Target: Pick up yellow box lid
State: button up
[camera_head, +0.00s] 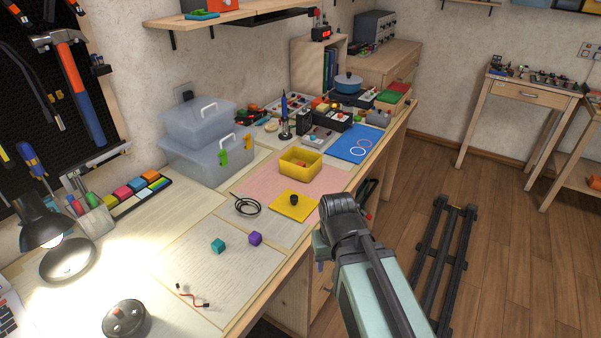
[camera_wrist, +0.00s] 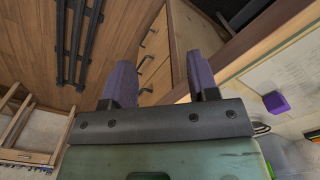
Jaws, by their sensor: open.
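The yellow box lid (camera_head: 291,207) is a flat yellow square with a dark round knob (camera_head: 294,199), lying on the workbench. The open yellow box (camera_head: 300,164) stands just behind it with small items inside. My gripper (camera_head: 320,262) is off the front edge of the bench, to the right of and nearer than the lid. In the wrist view my gripper (camera_wrist: 162,85) shows two purple fingers spread apart with nothing between them. The lid is not clearly visible in the wrist view.
A purple cube (camera_head: 255,238) and a teal cube (camera_head: 218,246) lie left of my gripper; the purple cube also shows in the wrist view (camera_wrist: 276,103). The bench edge and drawers are close to my gripper.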

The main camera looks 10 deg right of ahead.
jog(key=shift+o, duration=0.3)
dwell(0.4)
notch_tip(320, 180, up, 10)
jog(key=f+m+p, duration=0.1)
jog(key=m+p, duration=0.3)
jog(key=p, duration=0.5)
send_over(294, 197)
notch_tip(294, 197, down, 11)
jog(key=b, duration=1)
jog(key=shift+w+r+b, duration=0.1)
jog(key=shift+r+b, duration=0.05)
jog(key=shift+b, duration=0.15)
jog(key=shift+r, duration=0.3)
jog(key=c, duration=1)
